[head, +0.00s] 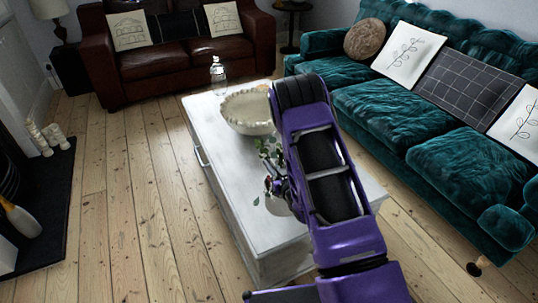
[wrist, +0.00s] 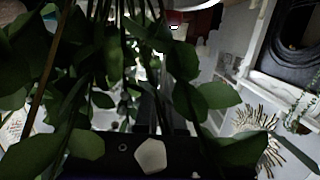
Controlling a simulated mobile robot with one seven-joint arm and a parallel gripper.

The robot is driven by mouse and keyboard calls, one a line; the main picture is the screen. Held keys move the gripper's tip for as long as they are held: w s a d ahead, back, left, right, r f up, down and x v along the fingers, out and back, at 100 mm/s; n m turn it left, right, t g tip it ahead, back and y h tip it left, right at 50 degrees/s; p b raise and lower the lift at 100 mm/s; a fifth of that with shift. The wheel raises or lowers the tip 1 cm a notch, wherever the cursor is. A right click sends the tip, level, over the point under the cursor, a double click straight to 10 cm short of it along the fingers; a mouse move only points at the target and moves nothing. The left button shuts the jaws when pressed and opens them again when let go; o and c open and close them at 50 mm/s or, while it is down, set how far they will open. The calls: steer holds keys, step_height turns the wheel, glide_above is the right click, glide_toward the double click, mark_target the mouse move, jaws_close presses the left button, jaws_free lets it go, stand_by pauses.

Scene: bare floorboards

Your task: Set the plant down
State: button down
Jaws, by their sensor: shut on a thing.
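The plant (head: 270,152) has green leaves and a pale pot (head: 277,206), partly hidden behind my purple arm. My gripper (head: 275,186) is shut on the plant over the front half of the white coffee table (head: 222,165). In the wrist view, dark green leaves (wrist: 185,62) fill much of the picture and hide most of the gripper and the pot. I cannot tell whether the pot touches the tabletop or hangs just above it.
A cream scalloped bowl (head: 247,112) and a glass bottle (head: 218,75) stand toward the table's far end. A teal sofa (head: 400,110) is on the right, a brown leather sofa (head: 160,62) behind. Floorboards on the left are clear.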

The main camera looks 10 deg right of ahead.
steer(key=shift+w+f+b, duration=0.1)
steer(key=shift+f+b, duration=0.35)
steer(key=shift+f, duration=2.35)
steer(key=c, duration=1.4)
jaws_free()
steer(key=shift+f, duration=0.2)
steer(key=o, duration=0.4)
steer(key=shift+s+d+r, duration=0.1)
steer(key=shift+s, duration=0.1)
steer(key=p+v, duration=0.1)
steer(key=v, duration=1.1)
